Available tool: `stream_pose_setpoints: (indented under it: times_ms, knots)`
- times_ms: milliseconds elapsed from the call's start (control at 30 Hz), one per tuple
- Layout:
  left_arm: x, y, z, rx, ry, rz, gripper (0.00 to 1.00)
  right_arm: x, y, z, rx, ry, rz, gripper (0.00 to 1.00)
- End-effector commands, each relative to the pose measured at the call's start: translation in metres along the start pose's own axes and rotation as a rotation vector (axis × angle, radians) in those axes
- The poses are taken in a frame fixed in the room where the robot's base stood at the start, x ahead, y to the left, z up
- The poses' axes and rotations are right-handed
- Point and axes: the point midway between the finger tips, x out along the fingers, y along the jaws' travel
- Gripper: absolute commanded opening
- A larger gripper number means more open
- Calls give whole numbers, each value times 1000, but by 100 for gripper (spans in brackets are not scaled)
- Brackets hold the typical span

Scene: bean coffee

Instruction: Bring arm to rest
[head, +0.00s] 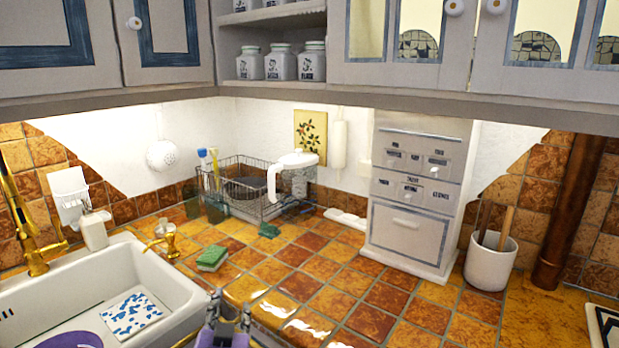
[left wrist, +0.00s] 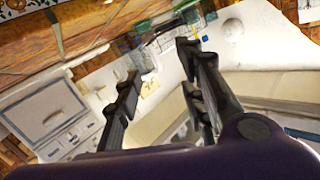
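My left gripper (head: 230,300) shows at the bottom edge of the head view, in front of the tiled counter and just right of the sink. My right gripper is not in either view.
A white sink (head: 165,309) lies at left with a gold tap (head: 30,240). On the counter (head: 300,290) are a green sponge (head: 212,258), wire rack (head: 250,200), white drawer cabinet (head: 408,235) and utensil pot (head: 490,265). Cupboards (head: 270,98) hang above. The counter's middle is clear.

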Motion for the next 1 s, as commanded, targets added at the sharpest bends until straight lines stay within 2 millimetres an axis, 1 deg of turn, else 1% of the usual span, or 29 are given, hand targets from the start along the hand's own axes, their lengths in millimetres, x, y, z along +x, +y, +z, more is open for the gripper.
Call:
stream_pose_setpoints:
  times_ms: [33, 67, 100, 167, 200, 267, 300, 367, 400, 467, 500, 600, 700, 733, 833, 1000]
  knots:
    - [-17, 6, 39, -8, -48, 43, 37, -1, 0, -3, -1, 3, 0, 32]
    - [-27, 11, 59, -19, -71, 68, 37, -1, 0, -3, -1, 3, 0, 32]
    - [-42, 16, 86, -32, -106, 96, 37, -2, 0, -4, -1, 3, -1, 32]
    - [-67, 22, 125, -55, -160, 134, 37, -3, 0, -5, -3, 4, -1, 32]
    - [-85, 24, 149, -72, -197, 154, 37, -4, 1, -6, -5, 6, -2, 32]
    - [-114, 27, 185, -97, -256, 179, 37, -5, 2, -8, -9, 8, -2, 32]
    - [-135, 28, 208, -112, -298, 191, 37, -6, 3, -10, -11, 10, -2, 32]
    - [-168, 29, 240, -135, -362, 206, 37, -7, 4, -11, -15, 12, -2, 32]
    - [-190, 28, 260, -146, -406, 212, 37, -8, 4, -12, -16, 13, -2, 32]
    - [-223, 26, 287, -158, -470, 217, 37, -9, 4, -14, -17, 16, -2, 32]
    - [-243, 25, 302, -159, -510, 220, 37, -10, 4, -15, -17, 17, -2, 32]
    - [-288, 18, 331, -150, -591, 218, 37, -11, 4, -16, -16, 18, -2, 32]
    - [-318, 12, 348, -143, -643, 212, 37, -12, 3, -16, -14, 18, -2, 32]
    - [-324, 10, 351, -142, -654, 209, 37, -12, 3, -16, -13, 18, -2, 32]
    - [-335, 7, 357, -141, -673, 205, 37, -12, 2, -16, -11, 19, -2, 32]
    - [-335, 7, 357, -141, -673, 205, 37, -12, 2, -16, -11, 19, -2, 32]
